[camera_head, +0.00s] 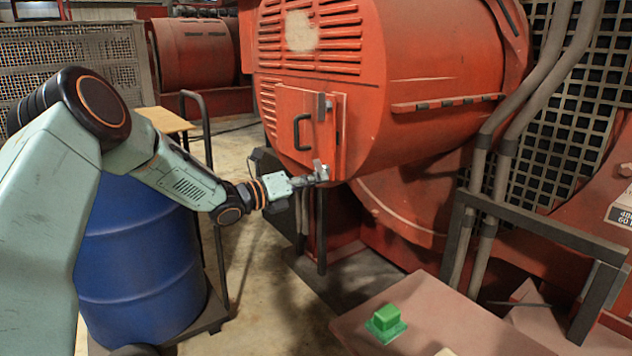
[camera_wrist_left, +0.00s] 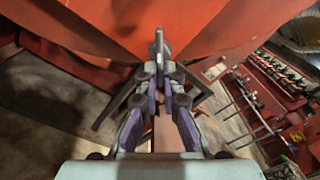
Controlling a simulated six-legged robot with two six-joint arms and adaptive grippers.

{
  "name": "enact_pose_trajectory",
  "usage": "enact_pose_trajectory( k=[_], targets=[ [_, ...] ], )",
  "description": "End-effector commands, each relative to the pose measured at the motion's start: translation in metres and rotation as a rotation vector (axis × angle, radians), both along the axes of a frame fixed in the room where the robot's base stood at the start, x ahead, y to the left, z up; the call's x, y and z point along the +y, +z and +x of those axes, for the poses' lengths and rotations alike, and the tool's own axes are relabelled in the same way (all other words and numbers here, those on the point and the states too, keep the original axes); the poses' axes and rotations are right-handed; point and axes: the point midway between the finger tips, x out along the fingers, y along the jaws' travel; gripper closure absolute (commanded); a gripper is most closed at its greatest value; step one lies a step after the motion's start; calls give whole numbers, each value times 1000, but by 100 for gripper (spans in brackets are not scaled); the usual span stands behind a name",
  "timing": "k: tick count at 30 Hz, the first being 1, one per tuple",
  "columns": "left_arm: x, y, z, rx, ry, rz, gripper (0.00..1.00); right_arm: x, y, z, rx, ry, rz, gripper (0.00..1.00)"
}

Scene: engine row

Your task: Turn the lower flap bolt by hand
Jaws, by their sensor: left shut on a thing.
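The red engine housing has a small flap (camera_head: 306,125) with a black handle. The lower flap bolt (camera_head: 321,170) is a small grey metal piece at the flap's lower corner. My left gripper (camera_head: 312,178) reaches it from the left and is shut on it. In the left wrist view the fingers of my left gripper (camera_wrist_left: 160,75) close on the grey bolt (camera_wrist_left: 159,45) under the red housing. The fingers hide part of the bolt. Another small grey bolt (camera_head: 323,107) sits higher on the flap's right edge. My right gripper is not in view.
A blue barrel (camera_head: 140,250) stands on a cart below my left arm. A reddish table (camera_head: 440,320) at the front right bears a green block (camera_head: 386,320). Grey pipes (camera_head: 505,150) and a dark rail (camera_head: 540,228) stand at right. Floor shows between barrel and engine.

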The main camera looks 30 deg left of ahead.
Motion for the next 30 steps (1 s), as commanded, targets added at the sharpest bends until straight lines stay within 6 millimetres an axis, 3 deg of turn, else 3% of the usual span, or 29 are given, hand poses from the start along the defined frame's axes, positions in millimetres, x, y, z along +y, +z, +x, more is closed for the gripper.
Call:
enact_pose_trajectory(
  k=[18, 30],
  targets=[
    [7, -4, 3, -218, 0, 491, 100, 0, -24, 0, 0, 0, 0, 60],
    [9, -2, 4, -286, -1, 642, 100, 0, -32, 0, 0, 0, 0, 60]
  ],
)
